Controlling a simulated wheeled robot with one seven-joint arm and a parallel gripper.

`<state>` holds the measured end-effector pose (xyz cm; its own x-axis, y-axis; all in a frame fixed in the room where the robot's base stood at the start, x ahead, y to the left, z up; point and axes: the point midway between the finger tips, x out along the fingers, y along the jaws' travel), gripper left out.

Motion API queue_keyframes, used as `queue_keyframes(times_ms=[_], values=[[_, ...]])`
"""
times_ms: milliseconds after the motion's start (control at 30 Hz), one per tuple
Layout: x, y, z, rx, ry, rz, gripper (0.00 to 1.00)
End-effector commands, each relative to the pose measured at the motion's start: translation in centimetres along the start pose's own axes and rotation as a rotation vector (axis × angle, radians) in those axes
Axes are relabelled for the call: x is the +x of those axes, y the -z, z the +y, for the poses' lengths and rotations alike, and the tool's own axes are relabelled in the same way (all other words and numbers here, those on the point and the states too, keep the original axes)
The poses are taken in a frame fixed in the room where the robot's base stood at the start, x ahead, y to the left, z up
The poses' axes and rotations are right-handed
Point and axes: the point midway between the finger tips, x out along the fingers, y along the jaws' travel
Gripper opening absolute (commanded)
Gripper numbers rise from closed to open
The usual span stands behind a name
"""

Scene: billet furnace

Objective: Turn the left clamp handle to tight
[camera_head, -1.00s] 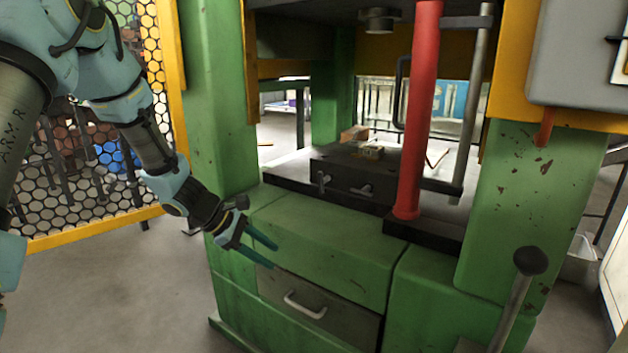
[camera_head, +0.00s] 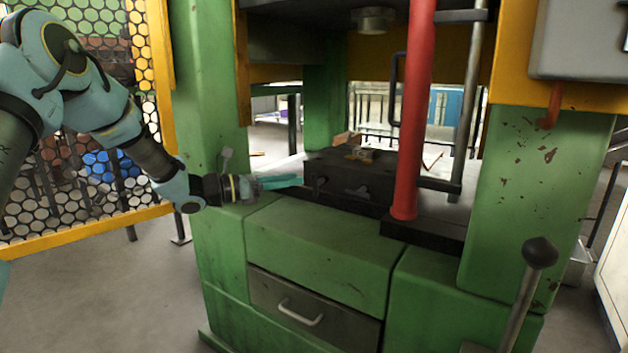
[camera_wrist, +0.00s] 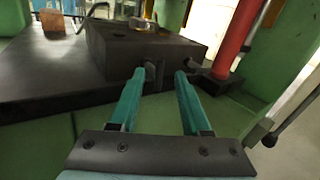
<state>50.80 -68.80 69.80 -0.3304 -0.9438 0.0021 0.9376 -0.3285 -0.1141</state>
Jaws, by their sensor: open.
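The left clamp handle (camera_head: 320,182) is a small dark metal piece on the front face of a dark block (camera_head: 375,182) on the press bed. It also shows in the wrist view (camera_wrist: 150,70), just beyond and between my fingertips, nearer the left one. A second clamp handle (camera_head: 358,191) sits to its right on the same face. My gripper (camera_head: 300,181) is open and empty, its teal fingers pointing right at the left handle. In the wrist view, the two fingers (camera_wrist: 160,74) stand apart. I cannot tell whether either finger touches the handle.
A red column (camera_head: 413,130) stands right of the block. A green post (camera_head: 210,90) rises behind my gripper. A lever with a dark knob (camera_head: 540,252) stands front right. A drawer (camera_head: 315,305) is below. Small pieces (camera_head: 358,153) lie on top of the block.

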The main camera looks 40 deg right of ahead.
Motion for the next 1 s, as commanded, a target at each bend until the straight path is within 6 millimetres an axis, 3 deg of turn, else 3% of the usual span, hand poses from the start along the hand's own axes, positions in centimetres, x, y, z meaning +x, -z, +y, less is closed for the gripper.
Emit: queue_keyframes(times_ms=[100,300,500,767,1000], values=[[2.5,0.2,-0.1,0.002,0.004,0.000,0.47],[5.5,0.2,-0.1,0.002,0.003,0.001,0.47],[6.7,0.1,0.0,0.000,0.000,0.002,0.47],[6.8,0.1,0.0,0.000,-0.001,0.002,0.47],[6.8,0.1,0.0,0.001,0.000,0.002,0.22]])
